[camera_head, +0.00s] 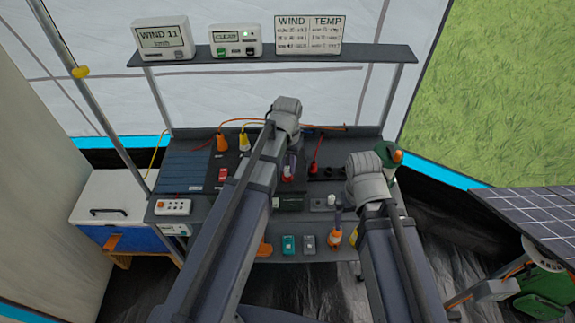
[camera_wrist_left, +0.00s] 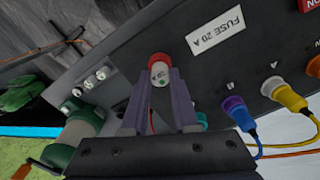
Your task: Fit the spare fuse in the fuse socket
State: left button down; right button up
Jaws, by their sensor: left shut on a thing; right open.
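My left gripper (camera_wrist_left: 160,88) is shut on a small fuse (camera_wrist_left: 160,70) with a white body, a green dot and a red end. It holds the fuse in front of the dark panel (camera_wrist_left: 200,85), beside a white label (camera_wrist_left: 216,32) reading FUSE 20 A. The fuse socket is hidden behind the fuse and fingers, so I cannot tell whether the fuse is in it. In the head view, my left gripper (camera_head: 290,170) is over the bench panel, partly covered by its arm. My right gripper (camera_head: 340,215) is open above the bench front, near an orange item (camera_head: 335,237).
Purple and yellow plugs (camera_wrist_left: 283,90) with cables sit close to the fuse label. A green cylinder (camera_wrist_left: 82,130) stands at the panel's other side. A shelf (camera_head: 270,57) with displays spans above the bench. Teal and grey blocks (camera_head: 289,245) stand at the bench front.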

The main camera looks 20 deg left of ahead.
pick_arm(q)
jog(key=c, duration=0.6)
grip_release()
jog(key=shift+r, duration=0.1)
notch_tip(320, 180, up, 8)
jog(key=p, duration=0.8)
jog(key=s+d+f+m+y+b, duration=0.1)
jog(key=s+d+f+b, duration=0.1)
jog(key=s+d, duration=0.8)
jog(key=s, duration=0.4)
jog(key=shift+s+d+f+m, duration=0.2)
jog(key=shift+d+m, duration=0.05)
jog(key=shift+m, duration=0.05)
